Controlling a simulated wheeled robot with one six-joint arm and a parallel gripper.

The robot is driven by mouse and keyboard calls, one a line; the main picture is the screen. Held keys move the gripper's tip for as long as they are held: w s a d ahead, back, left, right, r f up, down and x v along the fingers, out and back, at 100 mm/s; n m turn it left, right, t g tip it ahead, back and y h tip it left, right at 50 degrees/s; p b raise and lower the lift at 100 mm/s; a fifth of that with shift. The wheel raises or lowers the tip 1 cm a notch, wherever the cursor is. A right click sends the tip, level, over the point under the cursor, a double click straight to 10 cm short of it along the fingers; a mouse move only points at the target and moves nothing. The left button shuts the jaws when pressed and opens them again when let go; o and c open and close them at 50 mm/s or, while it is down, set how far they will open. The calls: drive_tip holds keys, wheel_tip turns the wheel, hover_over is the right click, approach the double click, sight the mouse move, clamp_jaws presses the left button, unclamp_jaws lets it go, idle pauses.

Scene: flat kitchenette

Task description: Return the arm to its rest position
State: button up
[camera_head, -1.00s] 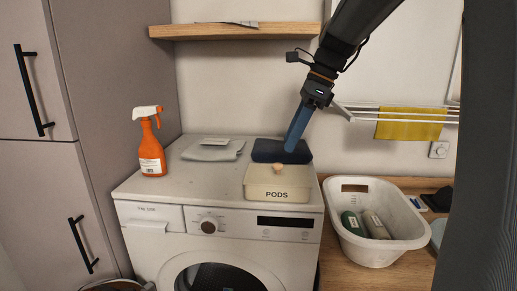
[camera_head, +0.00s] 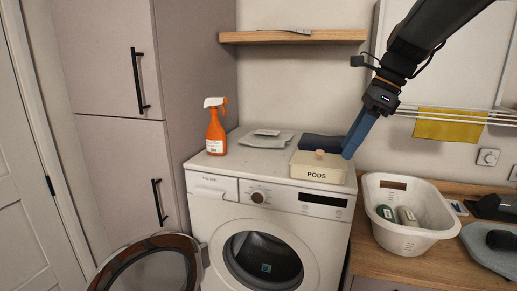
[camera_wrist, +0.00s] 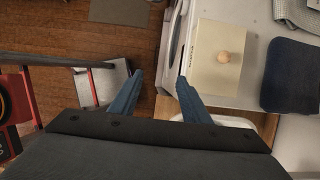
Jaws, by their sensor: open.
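My gripper (camera_head: 352,150) hangs from my raised arm at the upper right in the head view, above and in front of the right side of the washing machine. In the wrist view my gripper (camera_wrist: 158,82) shows two blue fingers spread apart with nothing between them. The floor and the machine's front edge lie below. The cream PODS box (camera_head: 318,168) stands on the washing machine, with its lid and round knob on; it also shows in the wrist view (camera_wrist: 212,75).
The washing machine (camera_head: 225,168) has its round door (camera_head: 100,277) swung open. An orange spray bottle (camera_head: 215,135) and folded cloths (camera_head: 265,140) are on top. A white basket (camera_head: 437,221) with bottles stands on the wooden counter (camera_head: 385,265). A shelf (camera_head: 295,37) and drying rack are above.

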drive_tip(key=s+a+f+n+h+b, duration=0.1)
drive_tip(key=s+f+n, duration=0.4)
drive_tip(key=f, duration=0.5)
drive_tip(key=s+a+f+n+h+b, duration=0.1)
drive_tip(key=s+f+n+h+b, duration=0.1)
drive_tip(key=s+f+n, duration=0.4)
drive_tip(key=s+a+f+n+h+b, duration=0.1)
drive_tip(key=s+f+n+b, duration=0.3)
drive_tip(key=f+n, duration=0.6)
wheel_tip(320, 180, down, 6)
drive_tip(key=shift+s+a+f+n, duration=0.1)
drive_tip(key=shift+s+a+n, duration=0.15)
drive_tip(key=shift+s, duration=0.6)
